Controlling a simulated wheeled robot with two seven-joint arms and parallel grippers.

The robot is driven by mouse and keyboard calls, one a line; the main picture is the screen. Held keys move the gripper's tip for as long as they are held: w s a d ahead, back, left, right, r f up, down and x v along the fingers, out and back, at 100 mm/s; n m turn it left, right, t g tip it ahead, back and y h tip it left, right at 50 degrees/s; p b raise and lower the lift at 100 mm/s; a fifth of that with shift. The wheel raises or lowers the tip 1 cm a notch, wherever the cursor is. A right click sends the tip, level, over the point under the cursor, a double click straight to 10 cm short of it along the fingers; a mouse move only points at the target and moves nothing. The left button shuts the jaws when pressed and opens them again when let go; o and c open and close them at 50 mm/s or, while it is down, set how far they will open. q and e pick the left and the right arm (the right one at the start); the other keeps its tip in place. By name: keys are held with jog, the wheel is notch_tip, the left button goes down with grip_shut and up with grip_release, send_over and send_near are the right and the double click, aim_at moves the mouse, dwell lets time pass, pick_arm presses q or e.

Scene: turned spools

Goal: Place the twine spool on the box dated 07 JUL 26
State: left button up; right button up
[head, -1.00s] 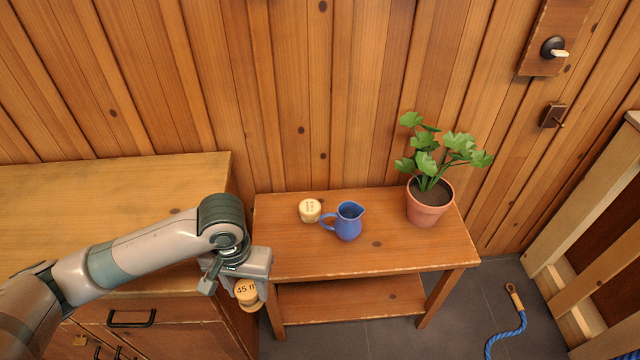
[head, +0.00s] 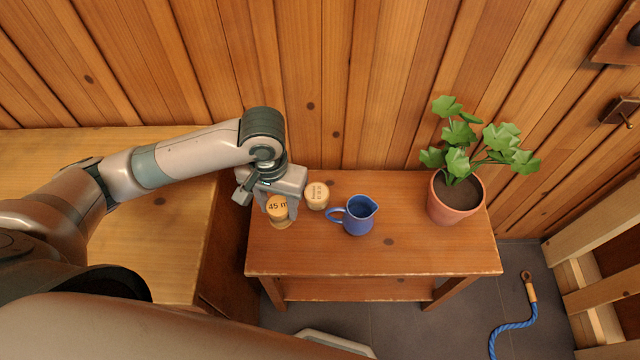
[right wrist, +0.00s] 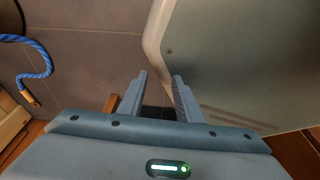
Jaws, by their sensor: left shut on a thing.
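The twine spool (head: 278,208), small and tan with "45 m" on its top, is held upright in my left gripper (head: 278,213). The gripper is shut on it, over the back left of the small wooden table (head: 430,255). A round cream box (head: 317,195) with small dark lettering stands on the table just right of the spool; its lettering is too small to read surely. I cannot tell the spool's height above the tabletop. My right gripper (right wrist: 160,75) shows in the right wrist view, fingers apart with nothing between them.
A blue jug (head: 359,217) stands close right of the box, its handle towards it. A potted plant (head: 456,196) stands at the table's right end. A wooden cabinet (head: 170,250) is at the left. A blue rope (head: 513,328) lies on the floor. The table's front is clear.

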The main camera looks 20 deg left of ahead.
jog(key=shift+s, duration=0.2)
